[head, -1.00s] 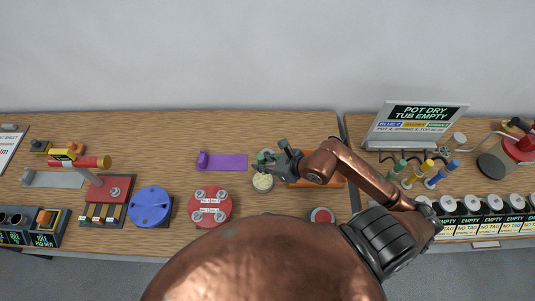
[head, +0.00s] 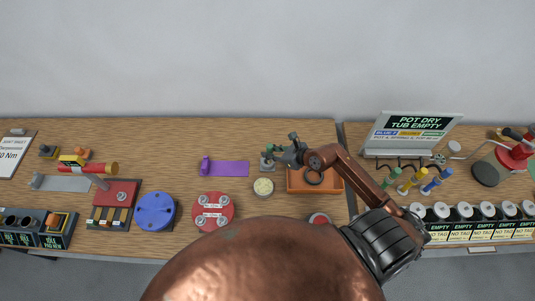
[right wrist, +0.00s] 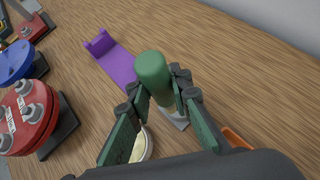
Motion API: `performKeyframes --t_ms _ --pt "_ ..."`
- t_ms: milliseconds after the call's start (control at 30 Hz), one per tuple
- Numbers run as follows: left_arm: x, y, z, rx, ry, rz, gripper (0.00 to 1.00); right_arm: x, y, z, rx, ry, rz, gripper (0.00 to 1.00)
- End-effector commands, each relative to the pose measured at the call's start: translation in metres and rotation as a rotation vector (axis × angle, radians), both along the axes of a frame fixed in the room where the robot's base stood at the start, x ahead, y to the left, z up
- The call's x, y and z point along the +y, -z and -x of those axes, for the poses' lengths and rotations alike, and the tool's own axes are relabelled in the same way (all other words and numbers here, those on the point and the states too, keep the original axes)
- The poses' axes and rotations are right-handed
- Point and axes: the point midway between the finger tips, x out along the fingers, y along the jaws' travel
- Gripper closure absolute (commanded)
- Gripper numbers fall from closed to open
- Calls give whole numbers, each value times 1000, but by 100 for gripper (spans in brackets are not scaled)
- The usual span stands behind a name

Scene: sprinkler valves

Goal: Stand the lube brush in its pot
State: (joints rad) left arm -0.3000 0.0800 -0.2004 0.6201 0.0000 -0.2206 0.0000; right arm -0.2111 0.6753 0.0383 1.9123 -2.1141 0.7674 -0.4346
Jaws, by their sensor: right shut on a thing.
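My right gripper (head: 275,152) is shut on the green handle of the lube brush (right wrist: 152,75), which stands roughly upright between its fingers in the right wrist view. The brush's lower end is hidden behind the fingers. A small grey pot (head: 267,164) stands on the bench just below the gripper in the head view; a grey edge (right wrist: 180,121) shows behind the fingers in the right wrist view. I cannot tell whether the brush is inside it. A round tub of cream-coloured lube (head: 263,187) stands in front of the grey pot. My left gripper is not in view.
An orange tray (head: 297,188) lies right of the pot, under my right arm. A purple holder (head: 228,168) is to the left, with a red valve (head: 213,212) and blue disc (head: 155,211) beyond. Several coloured handles (head: 415,178) stand in a rack at right.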

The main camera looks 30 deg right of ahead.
Motion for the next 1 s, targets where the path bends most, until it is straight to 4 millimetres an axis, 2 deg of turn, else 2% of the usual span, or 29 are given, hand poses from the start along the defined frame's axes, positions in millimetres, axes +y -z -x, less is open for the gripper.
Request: performKeyframes --t_ms 100,333,533,933,967,1000 --pt "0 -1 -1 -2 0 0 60 -3 15 -14 -2 1 0 100" --pt "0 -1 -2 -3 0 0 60 -4 30 -26 -2 1 -1 100" --pt "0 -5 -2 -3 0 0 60 -4 56 -25 0 1 -2 100" --pt "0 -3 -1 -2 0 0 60 -5 63 -25 -2 0 2 100" --pt "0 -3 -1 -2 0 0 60 -5 63 -25 -2 0 2 80" --pt "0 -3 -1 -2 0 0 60 -4 62 -25 -2 0 2 77"
